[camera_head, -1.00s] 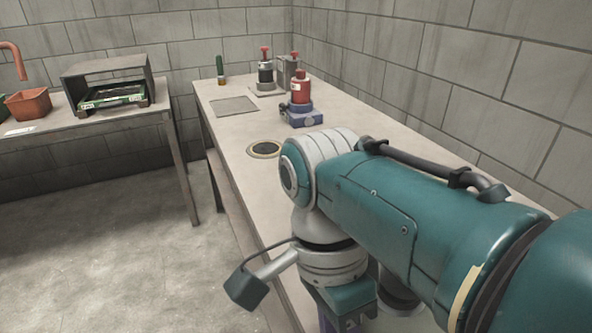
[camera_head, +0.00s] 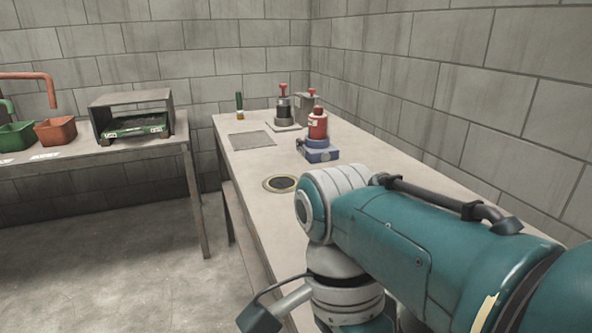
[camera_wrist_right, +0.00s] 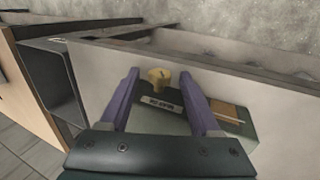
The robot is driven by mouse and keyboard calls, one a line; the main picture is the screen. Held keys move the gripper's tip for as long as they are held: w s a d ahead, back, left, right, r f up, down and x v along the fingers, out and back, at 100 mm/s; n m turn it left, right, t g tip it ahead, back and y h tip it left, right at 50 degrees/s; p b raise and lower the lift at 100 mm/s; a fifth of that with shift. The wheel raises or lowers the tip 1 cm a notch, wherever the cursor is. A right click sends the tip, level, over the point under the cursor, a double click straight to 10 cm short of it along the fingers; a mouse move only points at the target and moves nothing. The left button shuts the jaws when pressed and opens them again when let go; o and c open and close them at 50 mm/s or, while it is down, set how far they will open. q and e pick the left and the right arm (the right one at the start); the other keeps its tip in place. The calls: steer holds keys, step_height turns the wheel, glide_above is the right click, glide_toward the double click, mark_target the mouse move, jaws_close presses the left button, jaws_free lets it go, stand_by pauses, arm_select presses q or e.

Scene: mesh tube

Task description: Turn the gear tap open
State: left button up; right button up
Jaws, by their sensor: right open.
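A red pipe spout (camera_head: 40,78) hangs over a red bin (camera_head: 56,130) on the left table. Part of a green pipe (camera_head: 6,106) shows over a green bin (camera_head: 15,136) at the left edge. White labels lie in front of the bins, too small to read, so I cannot tell which tap is the gear tap. In the right wrist view, my right gripper (camera_wrist_right: 160,74) has its purple fingers spread. A yellow knob (camera_wrist_right: 158,77) shows between them, above a labelled dark block (camera_wrist_right: 162,104). No contact is visible. My left gripper is out of view.
A grey shelf unit (camera_head: 131,97) with a green tray stands right of the bins. The long bench (camera_head: 235,157) carries a red bottle on a blue base (camera_head: 317,152), a dark press (camera_head: 284,108) and a round inset (camera_head: 283,184). Open floor lies between the tables.

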steer(key=p+v, duration=0.1)
steer(key=v, duration=0.9)
steer(key=shift+p, duration=0.3)
